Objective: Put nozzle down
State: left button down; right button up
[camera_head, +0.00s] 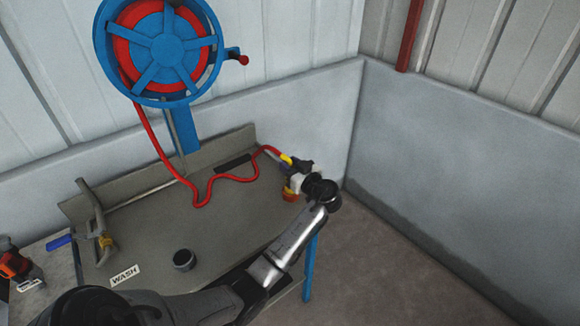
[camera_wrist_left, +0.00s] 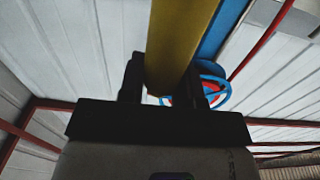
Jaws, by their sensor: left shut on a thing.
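The nozzle (camera_head: 287,159) is yellow where it shows, at the end of the red hose (camera_head: 228,178), by the right end of the grey bench in the head view. My left gripper (camera_head: 299,172) is around it and partly hides it. In the left wrist view a long yellow piece (camera_wrist_left: 180,40) lies between the two fingers of my left gripper (camera_wrist_left: 163,85), which is shut on it. An orange-red part shows just below the gripper in the head view. I cannot tell whether the nozzle touches the bench. My right gripper is not in view.
The blue and red hose reel (camera_head: 165,48) hangs on the wall behind the grey bench (camera_head: 225,225). A dark round cup (camera_head: 184,260), a WASH label (camera_head: 125,275) and a bent pipe (camera_head: 98,215) are at the left. The bench middle is mostly clear.

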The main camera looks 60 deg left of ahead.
pick_arm(q)
jog(key=shift+f, duration=0.1)
jog(key=c, duration=0.8)
grip_release()
jog(key=shift+r, duration=0.2)
jog(key=shift+d, duration=0.2)
jog(key=w+d+p, duration=0.1)
jog(key=d, duration=1)
jog(key=shift+w+d, duration=0.25)
jog(key=shift+w, duration=0.05)
